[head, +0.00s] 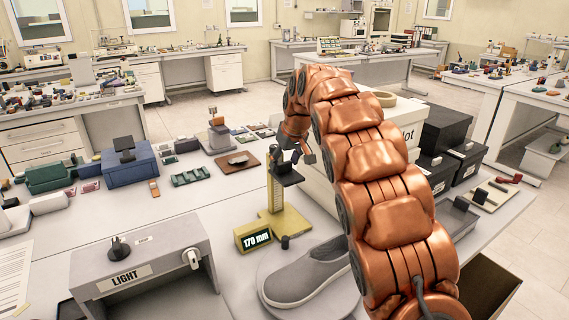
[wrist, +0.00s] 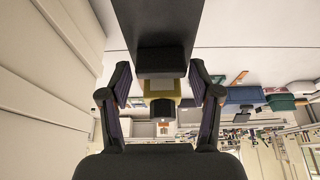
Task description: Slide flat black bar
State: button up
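The flat black bar (head: 286,174) sits on the upright scale of a yellow height gauge (head: 283,224), whose display reads 170 mm. In the wrist view the bar (wrist: 158,20) is a wide dark plate at the top, with a black block (wrist: 162,62) at its near end. My gripper (head: 297,154) is close to the bar in the head view. In the wrist view my gripper (wrist: 160,82) is open, one finger on each side of the block's line, with visible gaps. I see no contact. The arm partly hides the space behind the bar.
A grey shoe (head: 305,275) lies on a round plate in front of the gauge. A grey box marked LIGHT (head: 145,260) stands at left. A large white box (head: 318,180) and black boxes (head: 445,130) stand at right. A brown mat (head: 237,162) lies behind.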

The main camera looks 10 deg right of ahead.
aim_at(293, 179)
jog(key=shift+o, duration=0.9)
jog(key=shift+f, duration=0.15)
jog(key=v, duration=1.2)
jog(key=s+f+m+g, duration=0.1)
jog(key=s+f, duration=0.5)
jog(key=s, duration=1)
jog(key=s+a+f+m+g+h, duration=0.1)
jog(key=s+f+g, duration=0.2)
jog(key=s+f, duration=0.4)
jog(key=s+f+m+g, duration=0.1)
jog(key=s+f, duration=0.5)
jog(key=s, duration=2)
jog(key=shift+a+f+m+g, duration=0.3)
jog(key=shift+f+g, duration=0.1)
jog(key=shift+g, duration=0.2)
